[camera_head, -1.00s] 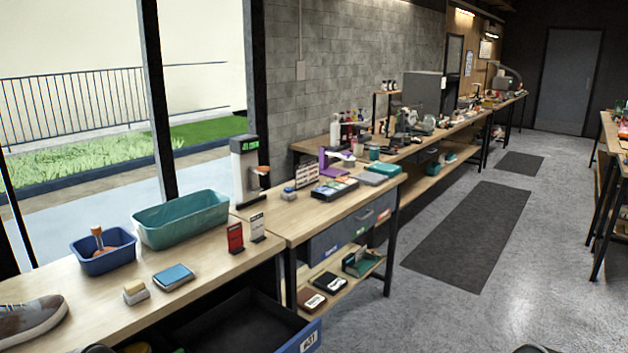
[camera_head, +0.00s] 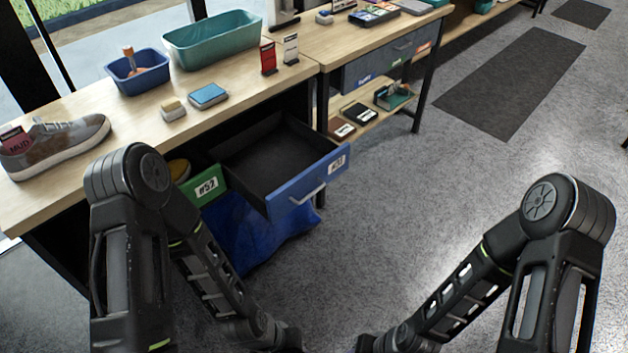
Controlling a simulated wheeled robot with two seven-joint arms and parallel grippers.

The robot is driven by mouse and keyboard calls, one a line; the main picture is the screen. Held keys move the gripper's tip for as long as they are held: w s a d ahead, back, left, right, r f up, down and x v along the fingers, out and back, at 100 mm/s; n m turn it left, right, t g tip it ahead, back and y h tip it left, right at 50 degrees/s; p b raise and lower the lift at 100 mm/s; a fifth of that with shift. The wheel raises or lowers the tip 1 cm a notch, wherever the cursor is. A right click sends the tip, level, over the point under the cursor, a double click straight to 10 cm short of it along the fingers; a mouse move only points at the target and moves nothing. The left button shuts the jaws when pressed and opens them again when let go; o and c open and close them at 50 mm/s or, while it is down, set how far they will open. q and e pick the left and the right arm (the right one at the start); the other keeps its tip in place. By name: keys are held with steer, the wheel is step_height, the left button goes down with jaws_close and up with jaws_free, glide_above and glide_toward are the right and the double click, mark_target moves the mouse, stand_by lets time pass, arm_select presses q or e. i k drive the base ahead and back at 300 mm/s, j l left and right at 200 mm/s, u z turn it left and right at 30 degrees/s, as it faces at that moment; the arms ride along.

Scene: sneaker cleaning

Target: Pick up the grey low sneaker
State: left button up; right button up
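The grey low sneaker (camera_head: 58,143) stands on the wooden workbench at the far left of the head view, its toe pointing right. It has a white sole and brown dirt marks, and a dark red tag reading "MUD" sits at its heel end. My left arm comes up at the lower left, to the right of and in front of the sneaker, not touching it. My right arm is at the lower right, over the floor. Both arms bend down toward the bottom edge, and neither gripper's fingers can be made out.
An open drawer (camera_head: 262,160) with a blue front juts out below the bench, beside a green bin (camera_head: 207,187) marked #52 and a blue bag (camera_head: 250,240). On the bench are a blue tub (camera_head: 138,80), a teal tub (camera_head: 212,42), a brush (camera_head: 173,108) and a blue pad (camera_head: 208,95).

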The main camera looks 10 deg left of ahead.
mark_target(54, 144)
steer(key=u, duration=1.7)
steer(key=z, duration=1.6)
steer(key=k+j+z, duration=0.1)
steer(key=z, duration=0.15)
steer(key=k+j, duration=0.25)
steer(key=j, duration=0.15)
steer(key=k+j, duration=0.25)
steer(key=j, duration=0.15)
